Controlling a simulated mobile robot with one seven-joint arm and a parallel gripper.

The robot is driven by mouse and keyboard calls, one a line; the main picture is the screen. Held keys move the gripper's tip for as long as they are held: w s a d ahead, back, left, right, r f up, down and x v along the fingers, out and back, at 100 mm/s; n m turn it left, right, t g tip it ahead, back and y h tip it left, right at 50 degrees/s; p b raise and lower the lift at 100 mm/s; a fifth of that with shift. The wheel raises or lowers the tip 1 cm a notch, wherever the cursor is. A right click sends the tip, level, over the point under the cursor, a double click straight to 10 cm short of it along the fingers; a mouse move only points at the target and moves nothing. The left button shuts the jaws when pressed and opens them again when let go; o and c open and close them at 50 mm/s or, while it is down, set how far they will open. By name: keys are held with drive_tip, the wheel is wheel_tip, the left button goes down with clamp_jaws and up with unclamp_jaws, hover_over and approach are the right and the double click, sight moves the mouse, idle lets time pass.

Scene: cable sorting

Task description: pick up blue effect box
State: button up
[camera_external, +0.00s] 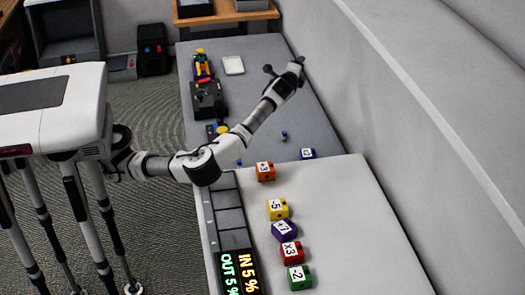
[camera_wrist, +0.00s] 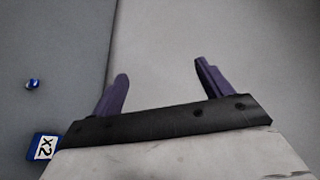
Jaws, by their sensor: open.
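The blue effect box (camera_external: 308,153), with a white label, sits on the grey table near its seam with the light table. It also shows at the lower left edge of the wrist view (camera_wrist: 45,147), where its label reads X2 and part of it is hidden behind my gripper's body. My gripper (camera_external: 284,66) is raised over the grey table, farther back than the blue box and apart from it. In the wrist view my gripper (camera_wrist: 160,72) has its two dark purple fingers spread wide with nothing between them.
Orange (camera_external: 265,171), yellow (camera_external: 278,208), purple (camera_external: 284,230), red (camera_external: 291,252) and green (camera_external: 299,277) boxes line the light table (camera_external: 350,225). A slotted panel (camera_external: 228,200) lies left of them. A small blue piece (camera_external: 284,136) is near the blue box. A wall bounds the right.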

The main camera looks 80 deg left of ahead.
wheel_tip(320, 180, down, 10)
drive_tip(key=s+a+n+g+h, duration=0.1)
drive_tip(key=s+n+g+h, duration=0.1)
drive_tip(key=n+g+h, duration=0.15)
drive_tip(key=n+h, duration=0.3)
drive_tip(key=h, duration=0.8)
approach(309, 153)
drive_tip(key=x, duration=1)
drive_tip(key=shift+a+f, duration=0.1)
drive_tip(key=shift+a, duration=0.05)
drive_tip(key=c, duration=1.1)
drive_tip(key=shift+c, duration=0.2)
